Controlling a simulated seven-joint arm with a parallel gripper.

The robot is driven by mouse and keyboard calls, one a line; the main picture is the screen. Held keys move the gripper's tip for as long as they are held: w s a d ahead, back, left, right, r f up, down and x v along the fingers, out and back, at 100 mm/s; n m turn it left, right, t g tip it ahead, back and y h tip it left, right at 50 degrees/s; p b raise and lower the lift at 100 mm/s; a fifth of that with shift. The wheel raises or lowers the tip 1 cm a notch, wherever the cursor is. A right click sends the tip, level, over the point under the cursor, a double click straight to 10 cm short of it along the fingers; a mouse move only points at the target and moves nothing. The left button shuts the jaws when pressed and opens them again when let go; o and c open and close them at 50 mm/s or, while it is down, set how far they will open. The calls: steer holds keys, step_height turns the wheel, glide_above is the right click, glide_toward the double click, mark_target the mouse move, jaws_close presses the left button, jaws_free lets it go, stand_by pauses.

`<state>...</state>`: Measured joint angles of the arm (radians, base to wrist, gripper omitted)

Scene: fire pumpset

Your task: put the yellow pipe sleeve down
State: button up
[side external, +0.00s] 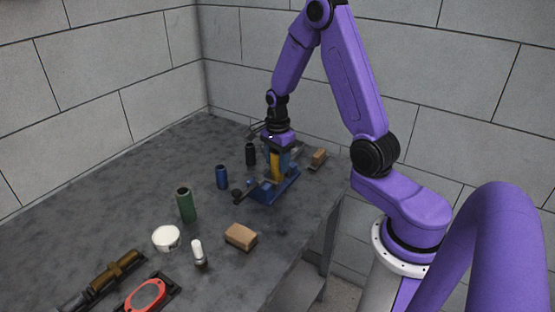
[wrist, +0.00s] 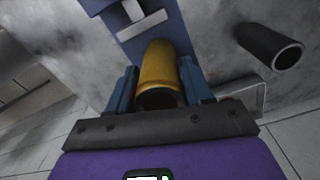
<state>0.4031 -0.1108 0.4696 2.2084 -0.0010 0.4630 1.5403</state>
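The yellow pipe sleeve (side external: 276,164) is upright between the blue fingers of my gripper (side external: 278,168), over the blue vise-like fixture (side external: 287,189). In the wrist view the sleeve (wrist: 160,68) shows its open dark end toward the camera. The gripper fingers (wrist: 159,84) press close on both its sides, so the gripper looks shut on it. The blue fixture (wrist: 148,40) lies beyond the sleeve. The sleeve's far end is hard to see, so I cannot tell whether it touches the fixture or hangs just above it.
A black tube (side external: 250,154), blue tube (side external: 222,177) and green tube (side external: 187,204) stand left of the fixture. A tan block (side external: 240,236), white cap (side external: 166,238), small white-topped bottle (side external: 198,253), brass nozzle (side external: 117,268) and red device (side external: 146,295) are nearer. Bare table lies left.

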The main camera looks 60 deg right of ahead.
steer(key=shift+o, duration=1)
